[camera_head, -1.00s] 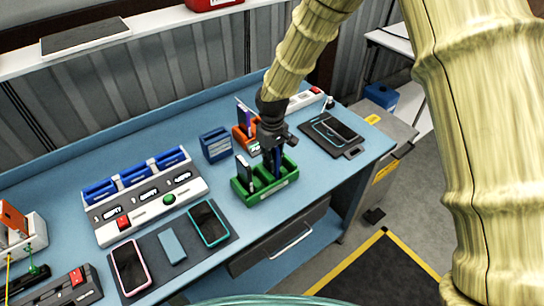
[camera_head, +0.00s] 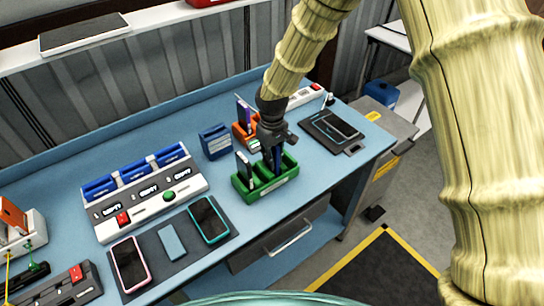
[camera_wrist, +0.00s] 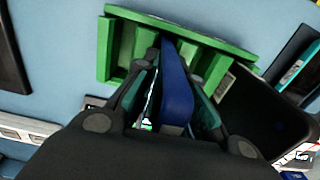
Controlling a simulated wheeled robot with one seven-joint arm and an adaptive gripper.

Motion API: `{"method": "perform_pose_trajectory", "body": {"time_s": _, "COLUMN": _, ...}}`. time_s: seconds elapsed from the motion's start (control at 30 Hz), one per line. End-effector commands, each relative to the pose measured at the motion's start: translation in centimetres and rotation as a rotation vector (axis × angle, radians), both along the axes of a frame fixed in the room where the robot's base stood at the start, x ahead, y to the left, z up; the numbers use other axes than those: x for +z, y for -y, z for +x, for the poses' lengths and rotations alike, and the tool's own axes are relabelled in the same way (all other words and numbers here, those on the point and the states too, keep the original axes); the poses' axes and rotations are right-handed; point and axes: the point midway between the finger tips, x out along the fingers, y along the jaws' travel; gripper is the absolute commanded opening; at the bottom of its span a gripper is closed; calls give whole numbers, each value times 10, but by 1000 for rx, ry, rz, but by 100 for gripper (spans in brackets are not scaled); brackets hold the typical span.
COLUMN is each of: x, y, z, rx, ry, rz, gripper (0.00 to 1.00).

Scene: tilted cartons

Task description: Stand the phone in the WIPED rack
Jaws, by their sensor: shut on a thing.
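My gripper (camera_head: 273,150) is shut on a dark blue phone (camera_wrist: 176,95), seen edge-on between the fingers in the wrist view. The phone is upright, with its lower end at the right part of the green rack (camera_head: 244,192). The rack also shows at the top of the wrist view (camera_wrist: 105,48). I cannot tell whether the phone rests on the rack's floor. Another dark phone (camera_head: 243,166) stands in the rack's left part. The rack's front label is too small to read.
An orange rack (camera_head: 238,139) with a purple phone stands behind, beside a blue holder (camera_head: 214,142). A dark mat (camera_head: 318,128) with a phone lies right. A white console (camera_head: 105,232) with blue slots stands left.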

Motion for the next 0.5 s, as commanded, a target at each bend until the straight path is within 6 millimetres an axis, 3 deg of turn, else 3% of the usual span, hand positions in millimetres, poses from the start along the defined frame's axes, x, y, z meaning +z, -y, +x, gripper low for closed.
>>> {"method": "perform_pose_trajectory", "body": {"time_s": 0.5, "x": -5, "y": 0, "z": 0, "rx": 0, "ry": 0, "rz": 0, "gripper": 0}}
